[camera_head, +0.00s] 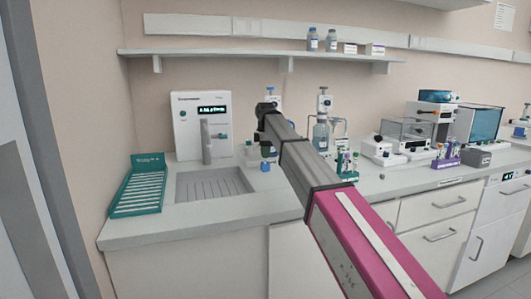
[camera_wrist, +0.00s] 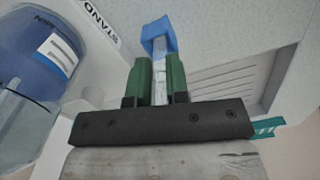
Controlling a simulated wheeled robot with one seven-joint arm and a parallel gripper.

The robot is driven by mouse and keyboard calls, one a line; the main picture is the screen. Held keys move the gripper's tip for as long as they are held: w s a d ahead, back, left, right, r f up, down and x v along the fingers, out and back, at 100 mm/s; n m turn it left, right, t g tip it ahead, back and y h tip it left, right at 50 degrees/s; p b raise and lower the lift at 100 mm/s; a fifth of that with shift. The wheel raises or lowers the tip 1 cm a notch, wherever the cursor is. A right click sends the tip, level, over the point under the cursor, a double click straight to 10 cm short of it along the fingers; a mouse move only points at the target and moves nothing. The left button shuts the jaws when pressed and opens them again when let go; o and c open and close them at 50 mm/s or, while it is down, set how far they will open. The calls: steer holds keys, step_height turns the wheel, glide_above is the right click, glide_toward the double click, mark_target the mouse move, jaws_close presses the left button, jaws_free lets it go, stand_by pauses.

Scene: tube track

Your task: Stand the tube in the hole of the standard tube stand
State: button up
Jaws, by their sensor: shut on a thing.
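My gripper (camera_wrist: 158,82) has green fingers, shut on a clear, pale tube (camera_wrist: 159,80) in the wrist view. A blue block-like piece (camera_wrist: 158,36) shows at the tube's far end; I cannot tell whether it is part of the tube. In the head view my gripper (camera_head: 265,152) is over the counter, right of the sink, with blue just below it. A white surface lettered "STAND" (camera_wrist: 98,20) shows at the top left of the wrist view, apart from the tube. It is cut off, and no hole is visible there.
A large blue bottle (camera_wrist: 45,50) is close on the left in the wrist view. The sink (camera_head: 212,186) and a green rack (camera_head: 138,187) lie to the left in the head view. A small rack with tubes (camera_head: 346,165) is to the right. Clear counter (camera_head: 270,200) lies in front.

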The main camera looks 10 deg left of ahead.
steer(key=shift+f, duration=0.35)
stand_by(0.3)
steer(key=o, duration=0.8)
steer(key=shift+r, duration=0.1)
step_height(320, 180, up, 11)
steer(key=shift+f, duration=0.2)
stand_by(0.8)
